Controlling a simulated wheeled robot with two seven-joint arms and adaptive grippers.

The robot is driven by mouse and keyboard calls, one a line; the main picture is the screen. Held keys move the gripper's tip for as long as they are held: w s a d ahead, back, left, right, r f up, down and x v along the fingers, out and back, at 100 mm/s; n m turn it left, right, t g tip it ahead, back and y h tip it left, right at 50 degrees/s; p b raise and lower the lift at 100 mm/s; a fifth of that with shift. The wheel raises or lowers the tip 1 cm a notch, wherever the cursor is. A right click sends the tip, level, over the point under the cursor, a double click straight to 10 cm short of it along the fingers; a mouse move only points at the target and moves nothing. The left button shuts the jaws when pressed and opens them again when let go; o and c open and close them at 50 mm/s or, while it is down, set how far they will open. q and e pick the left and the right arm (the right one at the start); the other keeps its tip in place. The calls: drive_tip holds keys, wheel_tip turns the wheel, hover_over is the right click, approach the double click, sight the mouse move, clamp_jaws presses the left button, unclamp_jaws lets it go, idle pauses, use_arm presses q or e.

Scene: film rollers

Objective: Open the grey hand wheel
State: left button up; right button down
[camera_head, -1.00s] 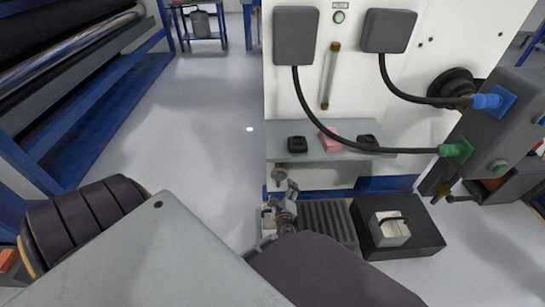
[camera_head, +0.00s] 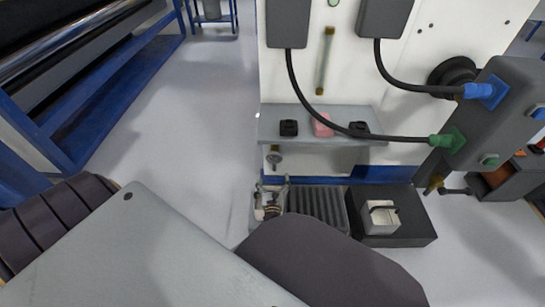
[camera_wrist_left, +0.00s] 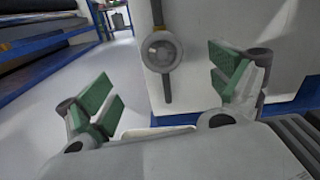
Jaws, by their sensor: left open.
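The grey hand wheel (camera_head: 275,158) is small in the head view, below the left end of the grey shelf on the white cabinet. In the left wrist view, a round grey wheel (camera_wrist_left: 162,52) with a bar above and below stands out from the white panel. My left gripper (camera_head: 272,188) is below and nearer than the wheel in the head view. Its green-padded fingers (camera_wrist_left: 160,88) are wide apart in the wrist view, with the wheel ahead between them and apart from both. Nothing is between the pads. My right gripper does not show.
The grey shelf (camera_head: 345,143) juts out above the wheel, with a pink block (camera_head: 322,125) and black pieces on it. A black base (camera_head: 415,232) with a metal box (camera_head: 382,218) is on the floor at right. Black cables hang in front of the cabinet. Floor (camera_head: 190,130) at left is clear.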

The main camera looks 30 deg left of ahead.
sight(274, 158)
use_arm(q)
drive_tip(key=shift+w, duration=0.1)
idle(0.3)
drive_tip(key=shift+b+x, duration=2.35)
drive_tip(key=shift+x, duration=4.45)
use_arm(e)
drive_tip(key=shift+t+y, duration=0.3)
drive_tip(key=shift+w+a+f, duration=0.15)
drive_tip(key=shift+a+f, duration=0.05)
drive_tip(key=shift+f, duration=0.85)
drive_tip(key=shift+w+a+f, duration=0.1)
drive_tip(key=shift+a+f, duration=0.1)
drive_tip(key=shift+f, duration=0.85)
use_arm(q)
drive_tip(key=shift+c, duration=0.4)
drive_tip(key=c, duration=0.9)
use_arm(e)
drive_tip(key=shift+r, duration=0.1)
